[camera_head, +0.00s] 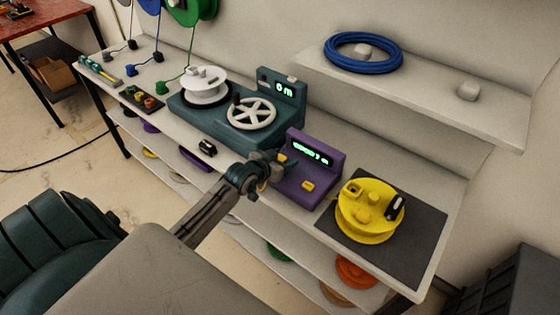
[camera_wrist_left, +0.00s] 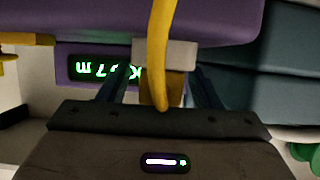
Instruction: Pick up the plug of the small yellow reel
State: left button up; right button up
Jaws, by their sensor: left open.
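The yellow reel (camera_head: 366,217) sits on a black mat at the right of the bench in the head view. A yellow plug (camera_wrist_left: 160,92) on a yellow cable (camera_wrist_left: 159,35) shows in the wrist view, in front of a pale grey block. My left gripper (camera_head: 272,166) is at the left side of the purple meter box (camera_head: 312,180). In the wrist view its open fingers (camera_wrist_left: 158,85) stand on either side of the plug, and I cannot tell whether they touch it. The gripper hides most of the plug in the head view. My right gripper is out of view.
A teal winding machine (camera_head: 222,121) with a white handwheel stands just left of the purple box. A raised shelf behind holds a blue cable coil (camera_head: 363,53). A lower shelf under the bench holds several reels, including an orange one (camera_head: 356,272).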

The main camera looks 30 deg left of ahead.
pick_arm(q)
jog(key=shift+w+f, duration=0.15)
jog(key=shift+w, duration=0.2)
jog(key=shift+s, duration=0.1)
jog(key=c, duration=1.1)
